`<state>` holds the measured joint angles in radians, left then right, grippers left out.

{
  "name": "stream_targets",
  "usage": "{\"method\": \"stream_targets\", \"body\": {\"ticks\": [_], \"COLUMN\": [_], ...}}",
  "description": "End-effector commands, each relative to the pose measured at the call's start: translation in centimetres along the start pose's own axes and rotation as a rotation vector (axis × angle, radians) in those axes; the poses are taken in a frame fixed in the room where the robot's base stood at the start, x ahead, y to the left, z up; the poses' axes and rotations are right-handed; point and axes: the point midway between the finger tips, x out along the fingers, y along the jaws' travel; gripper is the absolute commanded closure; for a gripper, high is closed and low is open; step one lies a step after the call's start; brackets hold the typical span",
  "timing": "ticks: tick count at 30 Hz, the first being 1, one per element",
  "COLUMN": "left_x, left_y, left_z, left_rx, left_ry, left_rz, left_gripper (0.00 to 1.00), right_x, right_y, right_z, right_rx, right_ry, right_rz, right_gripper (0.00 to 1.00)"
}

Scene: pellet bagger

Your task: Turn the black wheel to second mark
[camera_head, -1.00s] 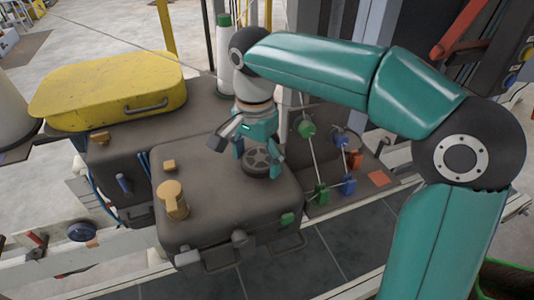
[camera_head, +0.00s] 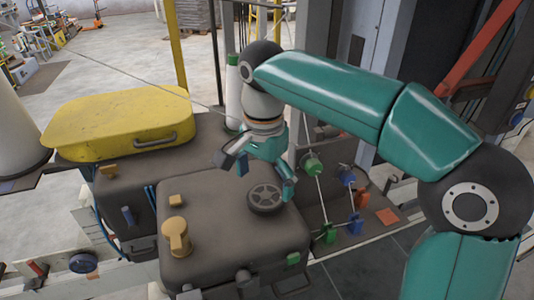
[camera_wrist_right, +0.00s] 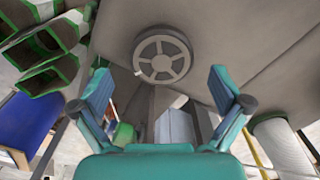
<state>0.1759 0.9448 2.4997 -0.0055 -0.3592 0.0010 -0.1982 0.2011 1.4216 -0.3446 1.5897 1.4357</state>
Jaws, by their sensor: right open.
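The black wheel (camera_head: 264,198) lies flat on top of the dark grey housing (camera_head: 215,232). Its rim and spokes show clearly in the right wrist view (camera_wrist_right: 162,57). My right gripper (camera_head: 264,174) is open just above and behind the wheel, its fingers spread and holding nothing. In the right wrist view, the open fingers (camera_wrist_right: 163,92) stand to either side, with the wheel between and beyond them, apart from both. A small pale spot shows at the wheel's edge, but I cannot read any marks. My left gripper is not in view.
A tan knob (camera_head: 176,236) stands on the housing's front left. A yellow case (camera_head: 118,122) lies behind left. Green and blue valve handles (camera_head: 313,164) sit on the panel to the right. A white cylinder with a green top (camera_head: 233,92) stands behind my gripper.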

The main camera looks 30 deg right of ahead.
Motion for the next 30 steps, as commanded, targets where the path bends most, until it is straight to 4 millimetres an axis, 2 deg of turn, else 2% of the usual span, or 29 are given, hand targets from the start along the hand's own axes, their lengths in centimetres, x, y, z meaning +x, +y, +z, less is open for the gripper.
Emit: {"method": "stream_targets", "body": {"ticks": [1, 6, 12, 18, 30], "left_x": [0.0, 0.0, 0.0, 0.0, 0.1], "left_y": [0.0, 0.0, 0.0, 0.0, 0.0], "left_z": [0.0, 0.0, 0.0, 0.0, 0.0], "left_rx": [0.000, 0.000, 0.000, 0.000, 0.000], "left_ry": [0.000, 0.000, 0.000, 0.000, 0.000], "left_rz": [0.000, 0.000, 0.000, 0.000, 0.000], "left_gripper": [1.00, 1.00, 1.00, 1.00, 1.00], "right_x": [-1.2, -4.5, -6.9, -7.9, -7.9], "right_y": [-0.1, 0.0, 0.1, 0.3, 0.3], "right_z": [0.0, 0.1, 0.1, 0.1, 0.1], "right_rx": [-0.001, 0.001, 0.000, 0.001, 0.001], "right_ry": [0.001, 0.001, 0.001, 0.001, 0.001], "right_rz": [-0.005, -0.003, 0.000, 0.001, 0.002], "right_gripper": [0.00, 0.00, 0.00, 0.00, 0.00]}}
